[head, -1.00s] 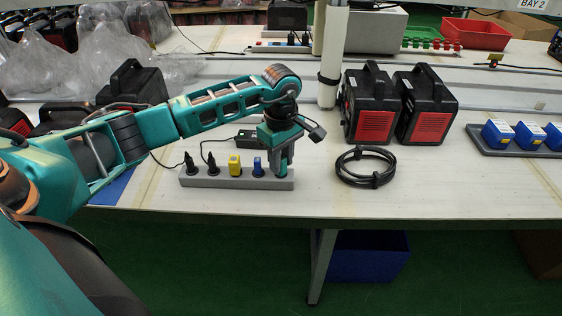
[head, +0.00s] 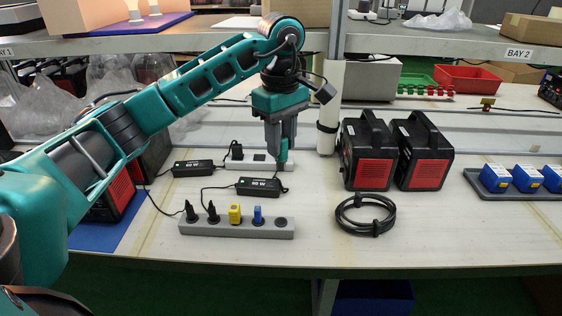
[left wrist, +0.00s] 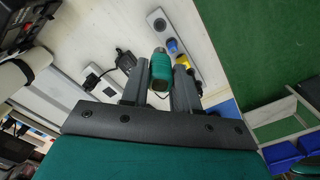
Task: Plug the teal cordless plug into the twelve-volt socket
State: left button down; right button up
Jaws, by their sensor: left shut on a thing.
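My left gripper (head: 281,145) is shut on the teal plug (head: 283,152) and holds it upright above the table, behind the grey strip. In the left wrist view the teal plug (left wrist: 161,70) sits between the two dark fingers (left wrist: 157,88). The grey strip (head: 190,229) at the front holds two black plugs, a yellow plug (head: 235,213) and a blue plug (head: 258,214); its right-end round socket (head: 281,222) is empty. A white strip (head: 235,166) behind carries a black plug at left; its right end is partly hidden by the gripper. I cannot read which socket is twelve-volt. My right gripper is out of view.
Two black adapters (head: 257,187) (head: 193,168) lie between and beside the strips, with cords. A coiled black cable (head: 366,214) and two black-red power units (head: 368,152) stand to the right. A white post (head: 331,105) and the shelf (head: 430,36) are close to the arm.

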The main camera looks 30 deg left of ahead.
pick_arm(q)
jog(key=shift+r, duration=0.75)
jog(key=s+d+f+m, duration=0.3)
jog(key=f+m, duration=0.2)
jog(key=f, duration=0.3)
jog(key=s+d+f+m, duration=0.4)
jog(key=f+m, duration=0.1)
jog(key=f, duration=0.3)
jog(key=s+d+f+m, duration=0.4)
jog(key=f+m, duration=0.1)
jog(key=f, duration=0.3)
jog(key=shift+p, duration=0.3)
